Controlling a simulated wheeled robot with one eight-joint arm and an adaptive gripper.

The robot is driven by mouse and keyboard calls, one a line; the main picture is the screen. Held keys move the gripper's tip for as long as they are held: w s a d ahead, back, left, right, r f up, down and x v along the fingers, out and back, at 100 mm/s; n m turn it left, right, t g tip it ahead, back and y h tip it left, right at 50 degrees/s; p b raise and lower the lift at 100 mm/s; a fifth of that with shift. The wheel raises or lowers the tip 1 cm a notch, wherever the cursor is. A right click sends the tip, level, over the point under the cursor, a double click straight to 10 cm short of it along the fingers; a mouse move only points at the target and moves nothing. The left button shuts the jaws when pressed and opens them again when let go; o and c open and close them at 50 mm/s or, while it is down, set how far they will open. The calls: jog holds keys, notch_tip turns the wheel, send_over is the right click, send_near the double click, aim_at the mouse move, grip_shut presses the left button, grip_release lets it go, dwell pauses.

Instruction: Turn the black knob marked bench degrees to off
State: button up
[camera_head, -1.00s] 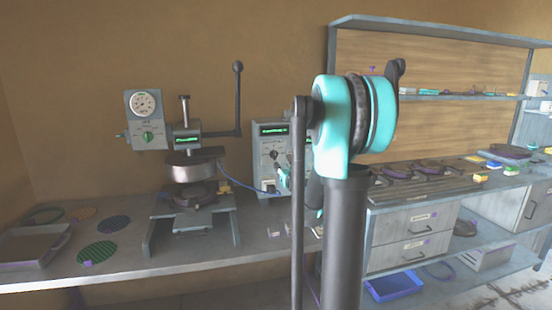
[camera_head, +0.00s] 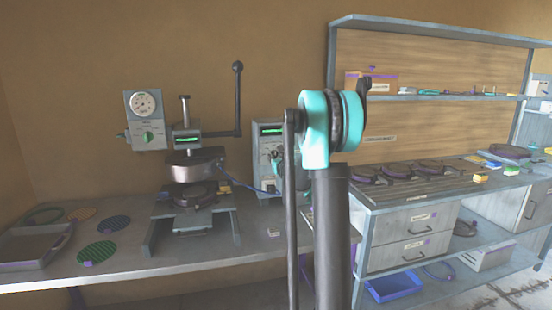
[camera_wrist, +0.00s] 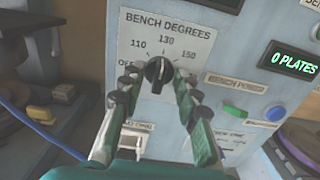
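The black knob (camera_wrist: 158,72) sits on a pale dial plate marked BENCH DEGREES, with OFF at the left, then 110, 130 and 150. Its pale pointer mark appears to face up toward 130. My gripper (camera_wrist: 154,92) is open, with one finger to each side of the knob and slightly below it in the wrist view. I see no clear contact. In the head view the grey control box (camera_head: 259,152) is partly covered by my arm, and the knob is hidden there.
A green display reading 0 PLATES (camera_wrist: 294,60), a BENCH POWER label (camera_wrist: 235,83) and a blue button (camera_wrist: 273,113) are right of the dial. A blue cable (camera_head: 245,188) runs to the box from the plate press (camera_head: 195,165) at left.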

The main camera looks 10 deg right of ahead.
jog(key=shift+c, duration=0.5)
grip_shut()
jog(key=shift+n, duration=0.4)
jog(key=n, duration=0.3)
jog(key=shift+n, duration=0.4)
jog(key=n, duration=0.4)
jog(key=shift+a+f, duration=0.1)
jog(key=shift+a, duration=0.05)
jog(key=n, duration=0.9)
jog(key=shift+f, duration=0.15)
jog(key=shift+n, duration=0.3)
